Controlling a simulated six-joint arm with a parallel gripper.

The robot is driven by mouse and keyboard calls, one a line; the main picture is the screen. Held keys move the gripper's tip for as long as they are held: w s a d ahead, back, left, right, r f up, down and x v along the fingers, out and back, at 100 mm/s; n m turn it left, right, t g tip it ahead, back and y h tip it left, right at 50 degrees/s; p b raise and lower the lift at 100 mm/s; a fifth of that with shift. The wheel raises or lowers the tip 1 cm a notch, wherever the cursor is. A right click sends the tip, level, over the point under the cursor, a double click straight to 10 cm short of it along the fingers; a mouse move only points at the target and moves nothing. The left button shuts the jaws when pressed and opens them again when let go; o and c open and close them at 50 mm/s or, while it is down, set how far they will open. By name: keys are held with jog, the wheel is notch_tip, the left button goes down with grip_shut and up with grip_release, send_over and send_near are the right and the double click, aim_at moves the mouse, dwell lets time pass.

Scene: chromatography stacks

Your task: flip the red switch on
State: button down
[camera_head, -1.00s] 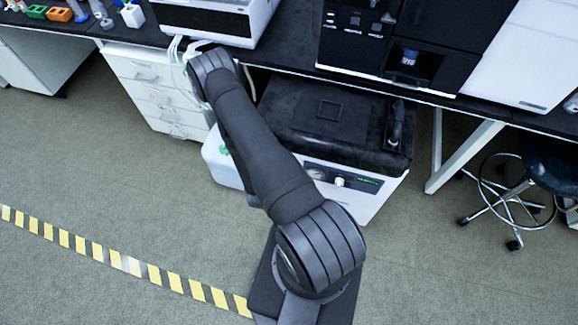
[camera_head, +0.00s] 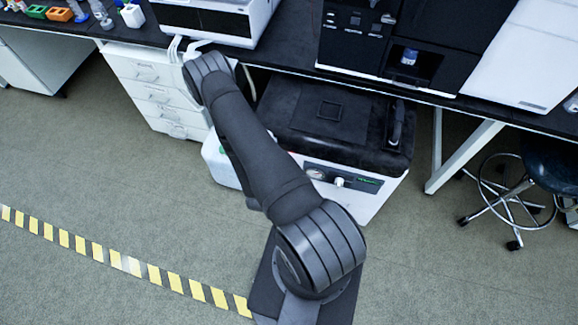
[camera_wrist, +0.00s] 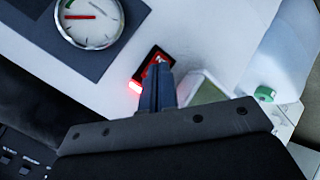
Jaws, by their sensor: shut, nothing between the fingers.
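The red switch (camera_wrist: 152,64) shows in the wrist view, set in a black frame on the white front panel. My gripper (camera_wrist: 158,72) is shut and empty, its fingertips right at the switch and covering part of it. I cannot tell whether they touch it. A red glow (camera_wrist: 135,86) shows on the panel beside the switch frame. The rocker's position is not clear, as the fingers hide part of it. In the head view my own arm hides the gripper and the switch; the white floor unit (camera_head: 372,203) shows behind the arm.
A round gauge (camera_wrist: 90,18) sits on a dark panel near the switch. A white jug with a green cap (camera_wrist: 264,93) stands close by. The black bench (camera_head: 290,52) overhangs the unit. A drawer cabinet (camera_head: 150,95) is left, a stool (camera_head: 515,195) right.

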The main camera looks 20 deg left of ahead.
jog(key=shift+s+f, duration=0.15)
jog(key=shift+s, duration=1.1)
jog(key=shift+s+f, duration=0.15)
jog(key=shift+s, duration=1.05)
